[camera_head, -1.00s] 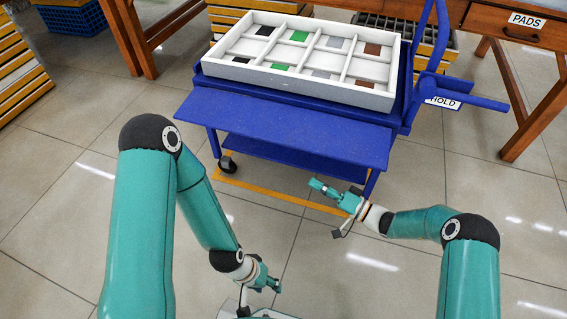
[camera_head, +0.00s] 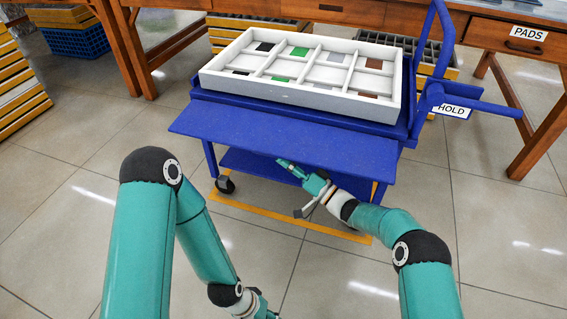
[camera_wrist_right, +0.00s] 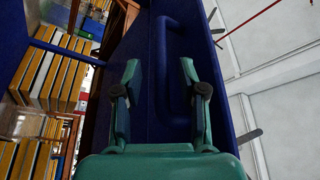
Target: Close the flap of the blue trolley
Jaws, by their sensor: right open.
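The blue trolley (camera_head: 388,185) stands ahead in the head view. Its flap (camera_head: 285,135) sticks out level from the near side, below the white tray. My right gripper (camera_head: 291,169) is just below the flap's near edge in the head view, pointing up and left. In the right wrist view my right gripper (camera_wrist_right: 128,82) is open, with a dark blue surface and a blue bar-like handle (camera_wrist_right: 161,85) showing between and beyond its fingers. I cannot tell whether they touch. My left gripper (camera_head: 264,311) is mostly cut off at the bottom edge.
A white compartment tray (camera_head: 300,97) with coloured pieces sits on the trolley. A HOLD sign (camera_head: 452,110) hangs at the trolley's right side. A wooden table (camera_head: 535,40) with a PADS drawer stands behind. Yellow tape (camera_head: 265,219) marks the floor, which is clear in front.

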